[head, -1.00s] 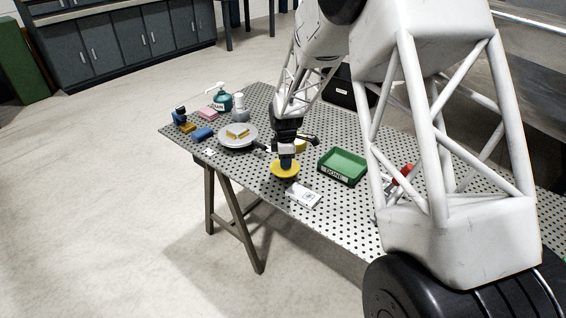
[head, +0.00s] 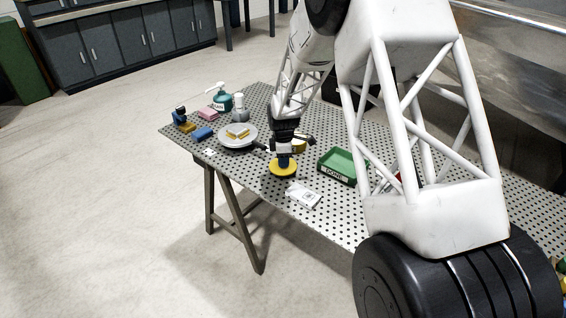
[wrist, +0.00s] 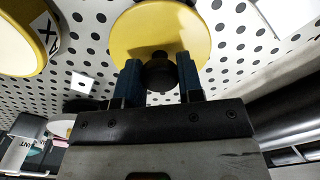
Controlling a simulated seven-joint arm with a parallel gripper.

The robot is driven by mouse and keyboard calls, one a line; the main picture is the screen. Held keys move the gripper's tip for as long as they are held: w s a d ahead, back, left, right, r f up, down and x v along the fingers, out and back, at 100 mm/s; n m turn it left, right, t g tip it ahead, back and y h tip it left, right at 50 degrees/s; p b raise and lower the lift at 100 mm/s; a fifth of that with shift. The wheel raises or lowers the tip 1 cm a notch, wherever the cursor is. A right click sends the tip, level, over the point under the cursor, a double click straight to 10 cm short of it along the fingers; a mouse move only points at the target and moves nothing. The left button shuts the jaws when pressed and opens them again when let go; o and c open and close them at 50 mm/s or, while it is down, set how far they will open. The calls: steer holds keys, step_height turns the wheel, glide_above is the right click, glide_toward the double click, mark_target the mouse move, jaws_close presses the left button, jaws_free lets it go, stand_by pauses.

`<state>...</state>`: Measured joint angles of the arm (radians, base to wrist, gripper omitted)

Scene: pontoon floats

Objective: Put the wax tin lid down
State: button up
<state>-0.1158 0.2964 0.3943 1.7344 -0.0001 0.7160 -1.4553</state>
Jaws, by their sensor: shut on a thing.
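The wax tin lid is a round yellow disc (head: 283,171) with a dark knob. My gripper (head: 284,158) is upright above it, its blue fingers shut on the knob. In the wrist view the lid (wrist: 180,32) lies flat beyond the fingertips (wrist: 158,78), with the perforated bench top behind it. I cannot tell whether it touches the bench. The wax tin (wrist: 18,38), yellow with a partly visible label ending in "AX", is at the upper left of the wrist view, apart from the lid. In the head view the tin (head: 299,147) is partly hidden behind my gripper.
On the perforated bench (head: 250,175), a white card (head: 304,195) lies just in front of the lid. A green tray (head: 340,164) is to the right.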

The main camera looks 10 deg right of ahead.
steer(key=shift+f, duration=0.8)
steer(key=shift+f, duration=0.1)
steer(key=o, duration=0.9)
step_height(320, 180, up, 12)
steer(key=shift+r, duration=0.15)
stand_by(0.6)
